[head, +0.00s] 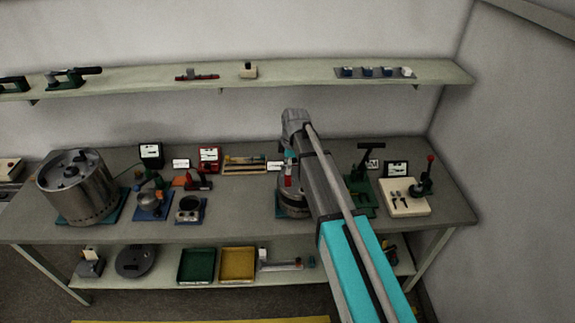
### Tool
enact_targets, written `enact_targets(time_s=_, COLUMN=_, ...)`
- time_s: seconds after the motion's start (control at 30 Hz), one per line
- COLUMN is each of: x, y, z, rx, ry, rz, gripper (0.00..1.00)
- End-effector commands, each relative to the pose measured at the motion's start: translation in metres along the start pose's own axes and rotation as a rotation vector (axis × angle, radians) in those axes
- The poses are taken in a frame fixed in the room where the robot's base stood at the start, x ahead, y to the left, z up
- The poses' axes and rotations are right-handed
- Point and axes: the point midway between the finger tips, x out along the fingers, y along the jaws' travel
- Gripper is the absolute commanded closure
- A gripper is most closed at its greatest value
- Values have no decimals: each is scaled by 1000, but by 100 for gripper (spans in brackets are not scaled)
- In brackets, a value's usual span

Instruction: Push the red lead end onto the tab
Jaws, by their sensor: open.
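My arm reaches in from the lower right, and its wrist bends down over the middle of the bench. My gripper (289,168) is small here and partly hidden by the arm; it is open. A small red piece (288,182) shows just below it, above a round metal device (291,207) on a teal base. I cannot tell whether this red piece is the red lead end, or whether the gripper touches it. The tab cannot be made out; the arm hides the device's right side.
The bench (240,217) holds a large metal drum (78,188) at left, small meters, a green press (361,190) and a cream board (403,198) at right. A wall shelf (300,78) runs behind. Green (197,266) and yellow (238,265) trays sit below.

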Motion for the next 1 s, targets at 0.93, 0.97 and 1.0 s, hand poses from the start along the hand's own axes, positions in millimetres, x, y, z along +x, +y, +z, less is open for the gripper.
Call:
enact_targets(time_s=0.93, x=1, y=-42, z=56, rx=1, ry=-1, rz=0, gripper=26)
enact_targets(time_s=0.97, x=2, y=-44, z=59, rx=1, ry=-1, rz=0, gripper=26)
enact_targets(time_s=1.0, x=3, y=-48, z=63, rx=2, ry=-1, rz=0, gripper=26)
